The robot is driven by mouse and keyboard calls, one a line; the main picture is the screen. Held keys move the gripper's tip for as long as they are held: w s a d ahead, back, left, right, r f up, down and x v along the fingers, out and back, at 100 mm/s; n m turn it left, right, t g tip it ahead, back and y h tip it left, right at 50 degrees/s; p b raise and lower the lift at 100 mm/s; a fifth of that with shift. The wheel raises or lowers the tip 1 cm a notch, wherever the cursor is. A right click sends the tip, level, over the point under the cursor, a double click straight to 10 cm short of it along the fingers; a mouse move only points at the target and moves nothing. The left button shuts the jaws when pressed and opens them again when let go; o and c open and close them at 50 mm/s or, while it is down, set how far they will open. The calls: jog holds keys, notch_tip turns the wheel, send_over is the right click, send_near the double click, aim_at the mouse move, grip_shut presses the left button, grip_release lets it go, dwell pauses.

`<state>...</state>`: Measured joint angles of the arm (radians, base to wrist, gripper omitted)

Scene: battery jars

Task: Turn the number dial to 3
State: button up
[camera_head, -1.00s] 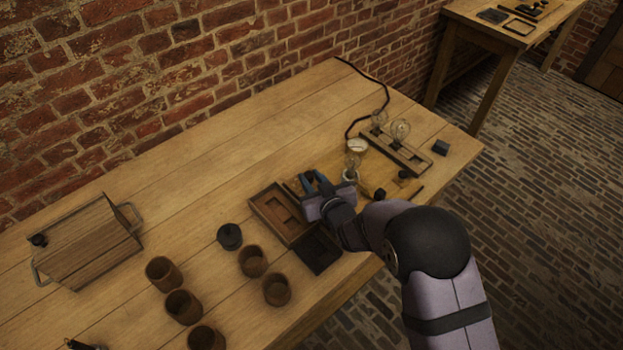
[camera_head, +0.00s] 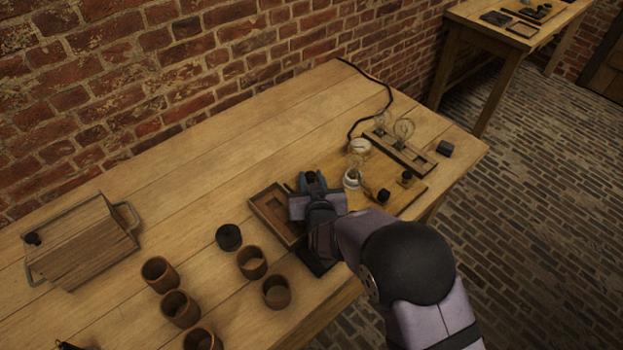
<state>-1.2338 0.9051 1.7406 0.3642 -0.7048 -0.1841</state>
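My gripper (camera_head: 312,182) is over the left end of the wooden board (camera_head: 398,204), beside the open wooden box. Its blue fingertips stand a little apart with a small dark round thing (camera_head: 311,176) between them. That thing may be the number dial, but no numbers or pointer can be read. I cannot tell whether the fingers press on it. Two more black knobs, one at the board's front edge (camera_head: 383,195) and one further back (camera_head: 406,178), stand clear of the gripper. My gripper and wrist hide the left part of the board.
A bulb stands on a white base (camera_head: 352,180) just right of my gripper. A round white-faced gauge (camera_head: 360,146) and a bulb rack (camera_head: 405,155) are behind. The open wooden box (camera_head: 268,209) is close on the left. Several brown cups (camera_head: 251,263) stand further left.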

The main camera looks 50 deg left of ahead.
jog(key=o, duration=0.3)
jog(key=shift+r, duration=0.1)
jog(key=shift+b+v, duration=0.8)
jog(key=shift+v, duration=2.85)
jog(key=shift+w, duration=0.1)
